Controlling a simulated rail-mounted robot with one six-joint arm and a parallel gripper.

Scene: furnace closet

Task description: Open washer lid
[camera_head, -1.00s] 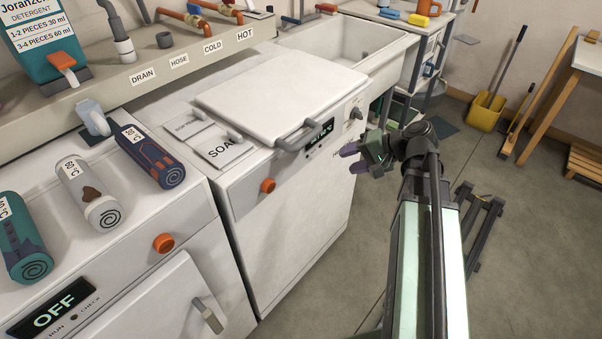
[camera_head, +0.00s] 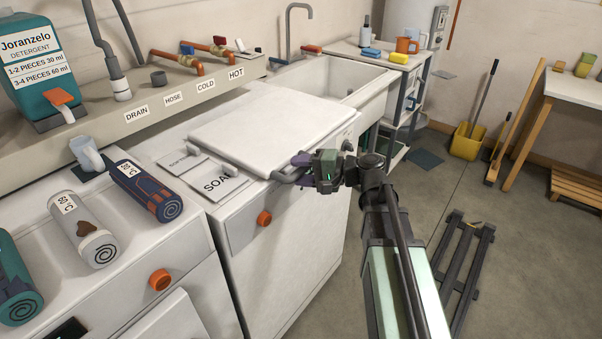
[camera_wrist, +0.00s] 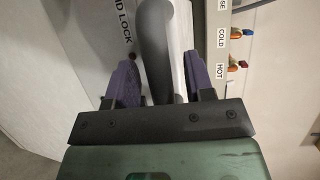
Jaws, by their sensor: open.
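The washer lid (camera_head: 265,130) is a white flat panel on top of the washer, lying closed. Its grey bar handle (camera_head: 284,178) is at the lid's front edge, partly hidden by my gripper in the head view. My gripper (camera_head: 303,168) is at the right part of the handle, with its purple fingers pointing left. In the wrist view, the dark handle (camera_wrist: 155,50) lies between the two open fingers (camera_wrist: 163,85). I cannot tell whether either finger touches it. The washer's display is hidden behind the gripper.
A sink (camera_head: 335,85) stands behind the washer. Soap drawer covers (camera_head: 212,175) lie left of the lid.

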